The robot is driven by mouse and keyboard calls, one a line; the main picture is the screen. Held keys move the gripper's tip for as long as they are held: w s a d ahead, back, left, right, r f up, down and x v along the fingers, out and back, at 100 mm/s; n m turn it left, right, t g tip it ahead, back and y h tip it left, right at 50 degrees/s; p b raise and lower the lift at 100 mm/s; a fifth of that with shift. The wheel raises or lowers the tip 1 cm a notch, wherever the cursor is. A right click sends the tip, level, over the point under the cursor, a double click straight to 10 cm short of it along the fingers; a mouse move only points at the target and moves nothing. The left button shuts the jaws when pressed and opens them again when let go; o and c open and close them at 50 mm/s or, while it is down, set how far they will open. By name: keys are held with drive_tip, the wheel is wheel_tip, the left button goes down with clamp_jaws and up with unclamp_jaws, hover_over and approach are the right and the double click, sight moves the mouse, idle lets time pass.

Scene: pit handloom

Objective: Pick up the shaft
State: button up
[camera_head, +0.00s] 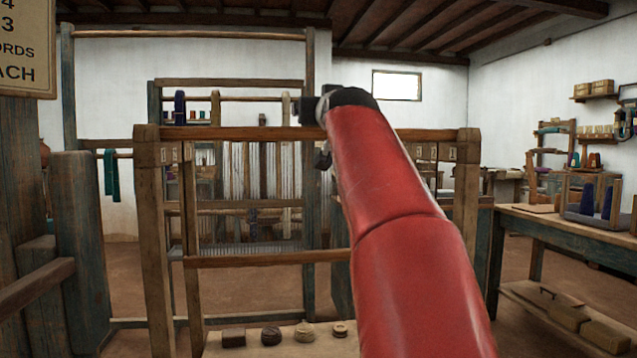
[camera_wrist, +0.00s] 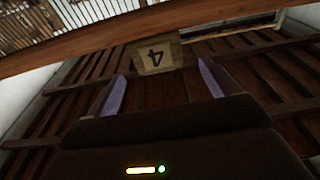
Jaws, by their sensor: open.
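A brown wooden bar (camera_wrist: 100,50), which looks like a rail of the shaft or its rack, crosses the top of the wrist view at a slant. A pale tag marked 4 (camera_wrist: 158,57) shows beside it, between my fingers in the picture. My gripper (camera_wrist: 164,84) is open, with nothing seen held between its two fingers. In the head view my gripper (camera_head: 312,108) is at the top rail (camera_head: 240,133) of a wooden rack, partly hidden by my red arm. I cannot tell which frame there is the shaft.
A loom frame with pale threads (camera_head: 240,175) stands behind the rack. A low bench (camera_head: 255,345) with several small round and square items is in front. A worktable (camera_head: 570,228) stands right, wooden posts (camera_head: 82,250) left. Open floor shows between rack and worktable.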

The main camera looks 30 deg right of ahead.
drive_tip(key=p+x, duration=0.1)
drive_tip(key=x, duration=0.2)
drive_tip(key=shift+w+d+f, duration=0.1)
drive_tip(key=shift+w+d, duration=0.05)
drive_tip(key=shift+w, duration=0.15)
drive_tip(key=c, duration=1.7)
drive_tip(key=shift+s, duration=0.1)
